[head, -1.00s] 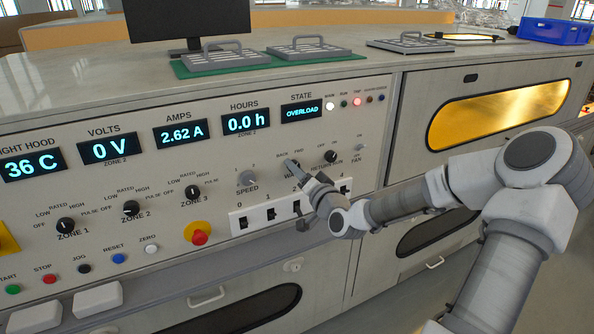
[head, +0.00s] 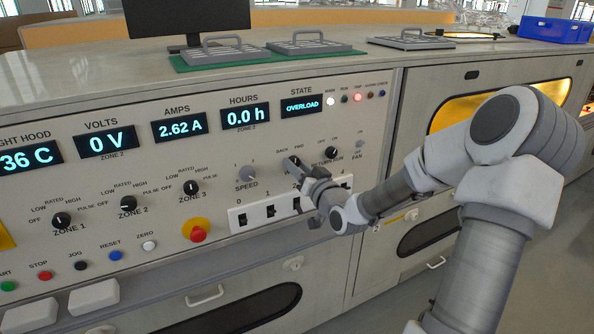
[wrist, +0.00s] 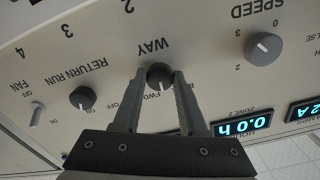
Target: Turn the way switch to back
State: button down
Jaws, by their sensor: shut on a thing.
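The way switch is a dark round knob on the console panel, between the BACK and FWD labels. In the wrist view the way switch (wrist: 160,76) sits between my two fingers, upside down in this picture. My gripper (wrist: 160,82) is shut on it, one finger on each side. In the head view my gripper (head: 297,166) reaches the panel at the way switch, and my fingers hide most of the knob. The exact pointing of the knob cannot be told.
The speed knob (head: 246,173) is left of the way switch and the return run knob (head: 331,152) is to its right. A row of numbered black switches (head: 270,211) lies just below. The state display (head: 302,107) reads OVERLOAD. A red stop button (head: 197,234) stands lower left.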

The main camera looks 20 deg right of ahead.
jog(key=shift+n+b, duration=2.75)
jog(key=shift+n, duration=0.75)
jog(key=shift+c, duration=2.3)
grip_release()
jog(key=shift+s, duration=0.1)
